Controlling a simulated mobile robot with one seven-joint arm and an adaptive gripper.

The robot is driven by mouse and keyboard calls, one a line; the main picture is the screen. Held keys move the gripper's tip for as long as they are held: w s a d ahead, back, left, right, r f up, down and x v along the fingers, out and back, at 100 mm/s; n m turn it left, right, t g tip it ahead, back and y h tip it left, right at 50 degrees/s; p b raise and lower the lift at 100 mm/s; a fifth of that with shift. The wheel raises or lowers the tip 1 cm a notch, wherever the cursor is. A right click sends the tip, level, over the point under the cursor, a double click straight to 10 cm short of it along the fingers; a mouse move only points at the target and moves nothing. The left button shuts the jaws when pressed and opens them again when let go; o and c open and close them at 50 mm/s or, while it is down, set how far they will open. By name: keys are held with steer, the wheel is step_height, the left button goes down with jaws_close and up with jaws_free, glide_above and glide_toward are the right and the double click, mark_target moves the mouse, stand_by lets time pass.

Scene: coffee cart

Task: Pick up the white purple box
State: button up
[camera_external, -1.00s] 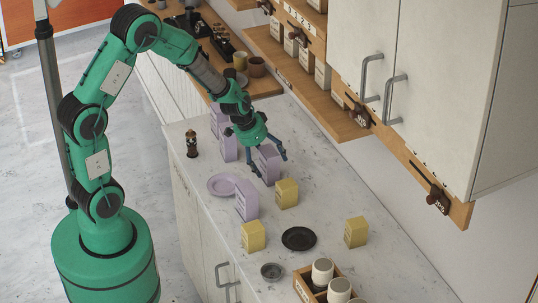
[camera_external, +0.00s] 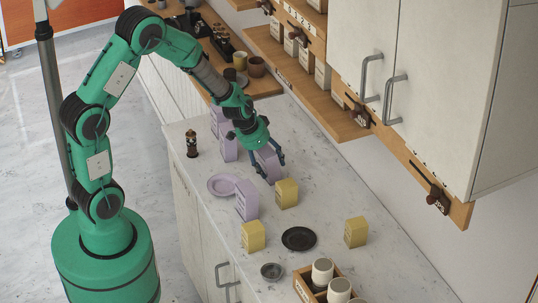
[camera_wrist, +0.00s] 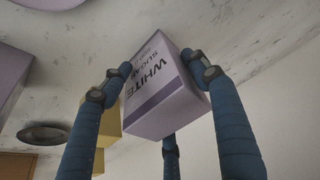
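A white and purple box (camera_wrist: 160,85) with "WHITE SUGAR" printed on it fills the middle of the wrist view. In the external view the box (camera_external: 268,165) stands on the counter, partly hidden by my gripper (camera_external: 272,168). My gripper (camera_wrist: 155,85) has its blue fingers spread on both sides of the box, with a further finger at its lower end. The fingertips are close to the box sides. Whether they touch it is not clear.
Similar purple boxes stand nearer (camera_external: 246,201) and farther left (camera_external: 227,147). A yellow box (camera_external: 287,194) is close in front. A lilac plate (camera_external: 222,184), black plate (camera_external: 299,238) and wooden crate (camera_external: 302,288) are on the counter (camera_external: 330,215). Cabinets (camera_external: 430,90) overhang at right.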

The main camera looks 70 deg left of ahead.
mark_target(268, 150)
steer(key=shift+f, duration=0.1)
jaws_close()
steer(key=shift+r, duration=0.95)
step_height(268, 150, up, 2)
steer(key=shift+r+p, duration=0.15)
steer(key=shift+p, duration=0.4)
steer(key=s+d, duration=0.3)
steer(key=s, duration=1.2)
steer(key=shift+s+d+r, duration=0.25)
steer(key=shift+d+r, duration=0.05)
steer(key=shift+r, duration=0.15)
